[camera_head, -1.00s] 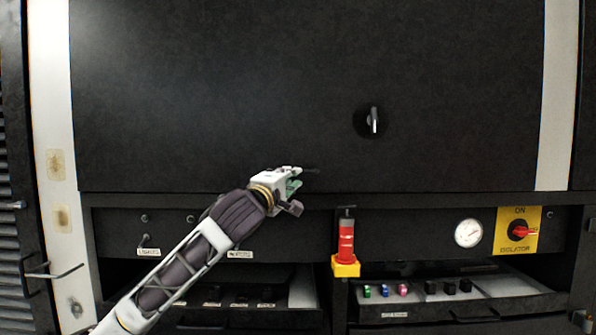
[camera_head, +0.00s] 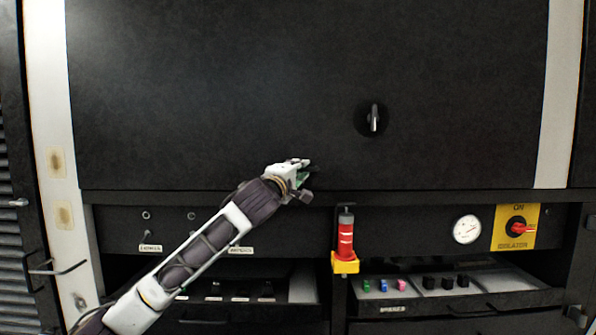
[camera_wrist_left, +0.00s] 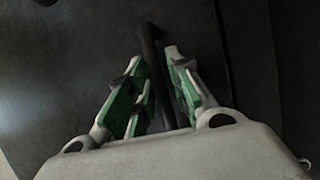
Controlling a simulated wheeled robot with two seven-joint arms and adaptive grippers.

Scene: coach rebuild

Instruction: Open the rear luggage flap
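The rear luggage flap (camera_head: 240,90) is a large black panel across the upper middle of the head view, flush and closed. My left gripper (camera_head: 307,172) is at the flap's lower edge, left of and below that handle. In the left wrist view a dark bar (camera_wrist_left: 152,50) runs between the two green-padded fingers of my left gripper (camera_wrist_left: 155,60). Whether both fingers press on the bar is not clear. My right gripper is not in view.
Below the flap is a black panel with a red-and-yellow plunger (camera_head: 345,240), a round gauge (camera_head: 467,229) and a yellow isolator plate with red switch (camera_head: 516,227). Two trays with small switches (camera_head: 400,285) lie lower. A bent rod (camera_head: 57,268) juts out at left.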

